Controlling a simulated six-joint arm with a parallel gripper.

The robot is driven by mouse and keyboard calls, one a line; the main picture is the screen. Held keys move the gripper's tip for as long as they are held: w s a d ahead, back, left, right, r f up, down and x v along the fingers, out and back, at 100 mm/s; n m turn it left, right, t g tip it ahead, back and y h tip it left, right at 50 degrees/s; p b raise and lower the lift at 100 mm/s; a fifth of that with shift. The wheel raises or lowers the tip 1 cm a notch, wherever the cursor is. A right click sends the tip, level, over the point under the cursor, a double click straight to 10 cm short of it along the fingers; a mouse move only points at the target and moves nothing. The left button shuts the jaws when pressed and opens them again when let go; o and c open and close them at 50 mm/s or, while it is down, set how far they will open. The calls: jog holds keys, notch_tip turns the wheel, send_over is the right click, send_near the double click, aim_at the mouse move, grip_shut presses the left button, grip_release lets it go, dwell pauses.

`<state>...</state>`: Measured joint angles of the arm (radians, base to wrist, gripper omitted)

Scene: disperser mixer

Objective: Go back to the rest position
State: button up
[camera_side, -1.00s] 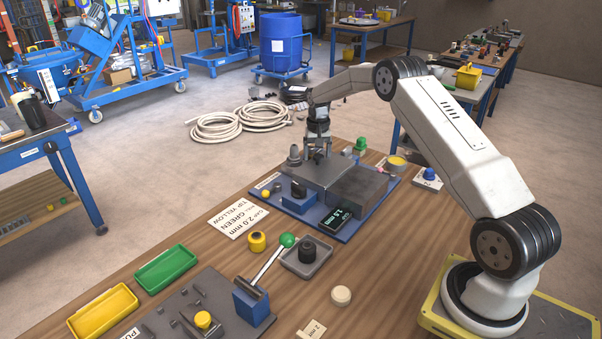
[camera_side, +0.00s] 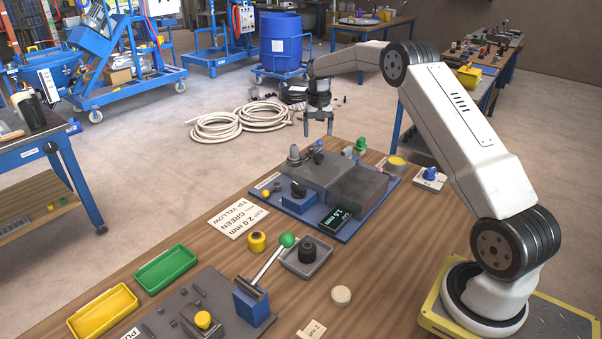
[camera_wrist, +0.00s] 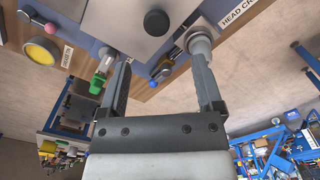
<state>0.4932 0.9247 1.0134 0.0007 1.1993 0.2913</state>
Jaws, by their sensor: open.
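My gripper (camera_side: 318,128) is open and empty, raised above the grey block of the blue-based fixture (camera_side: 350,228) and apart from it. In the wrist view the two fingers (camera_wrist: 160,85) stand spread, with floor and the table edge showing between them. A small dark and blue piece (camera_side: 316,148) lies on top of the grey block (camera_side: 322,170), below the fingers. A grey knobbed post (camera_side: 293,156) stands at the block's left corner. A green-topped piece (camera_side: 361,145) stands at the far edge, and it also shows in the wrist view (camera_wrist: 97,82).
A blue button box (camera_side: 430,176) stands at right. The air around my gripper is clear.

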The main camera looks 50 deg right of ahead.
jog(key=shift+a, duration=0.15)
jog(key=s+a+n+t, duration=0.15)
jog(key=s+a, duration=0.25)
jog(key=a, duration=0.5)
jog(key=s+a+n, duration=0.3)
jog(key=s+a, duration=0.1)
jog(key=a, duration=0.5)
jog(key=s+a+f+n, duration=0.1)
jog(key=s+a+n, duration=0.1)
jog(key=s+a, duration=0.3)
jog(key=s+a+f+n+t, duration=0.1)
jog(key=s+a, duration=0.4)
jog(key=s, duration=0.7)
jog(key=shift+n, duration=0.75)
jog(key=shift+a, duration=0.1)
